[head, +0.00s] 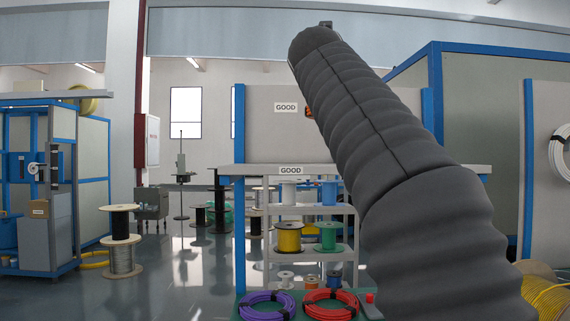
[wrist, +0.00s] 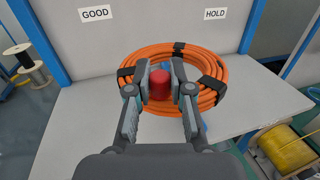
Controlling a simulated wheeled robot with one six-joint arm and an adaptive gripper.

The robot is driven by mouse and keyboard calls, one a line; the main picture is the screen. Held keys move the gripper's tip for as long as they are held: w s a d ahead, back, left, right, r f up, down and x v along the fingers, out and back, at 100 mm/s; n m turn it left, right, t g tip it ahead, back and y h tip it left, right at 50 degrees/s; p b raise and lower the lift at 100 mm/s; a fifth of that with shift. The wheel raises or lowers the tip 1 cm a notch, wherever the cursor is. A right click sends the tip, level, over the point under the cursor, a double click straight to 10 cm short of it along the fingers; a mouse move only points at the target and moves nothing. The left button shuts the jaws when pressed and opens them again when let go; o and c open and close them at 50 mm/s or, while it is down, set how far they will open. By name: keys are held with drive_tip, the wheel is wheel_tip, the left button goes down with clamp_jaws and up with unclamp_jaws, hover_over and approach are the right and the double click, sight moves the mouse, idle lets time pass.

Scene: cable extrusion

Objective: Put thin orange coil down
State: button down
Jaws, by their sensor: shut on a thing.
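The orange coil (wrist: 217,101) is a ring of several turns with black straps, above a pale shelf (wrist: 75,122) in the wrist view. In the head view only a sliver of the coil (head: 308,112) shows beside my arm, clearly higher than the shelf edge (head: 340,169). My gripper (wrist: 160,86) is shut on the coil, its fingers in front of the near turns. A red cylinder (wrist: 160,84) shows between the fingertips; how it joins the coil is unclear. The fingers hide part of the coil, and my arm hides the gripper in the head view.
A GOOD sign (wrist: 95,13) is at the left of the back panel, and a HOLD sign (wrist: 215,14) at the right. Blue posts (wrist: 38,40) flank the shelf. Purple (head: 266,305) and red (head: 330,304) coils lie low in front. The shelf's left side is bare.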

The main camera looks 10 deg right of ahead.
drive_tip(key=w+a+f, duration=0.2)
drive_tip(key=a, duration=0.1)
drive_tip(key=w+a+f, duration=0.2)
drive_tip(key=a, duration=0.1)
drive_tip(key=w+a+f, duration=0.2)
drive_tip(key=a, duration=0.1)
drive_tip(key=shift+w+a+f, duration=0.2)
drive_tip(key=shift+w+f, duration=0.1)
drive_tip(key=shift+f, duration=0.1)
drive_tip(key=shift+a+f+b, duration=0.1)
drive_tip(key=shift+f+b, duration=1.15)
drive_tip(key=shift+f, duration=0.8)
drive_tip(key=shift+f, duration=0.1)
drive_tip(key=c, duration=1)
unclamp_jaws()
drive_tip(key=shift+c, duration=0.2)
drive_tip(key=b+v, duration=0.1)
drive_tip(key=v, duration=1.1)
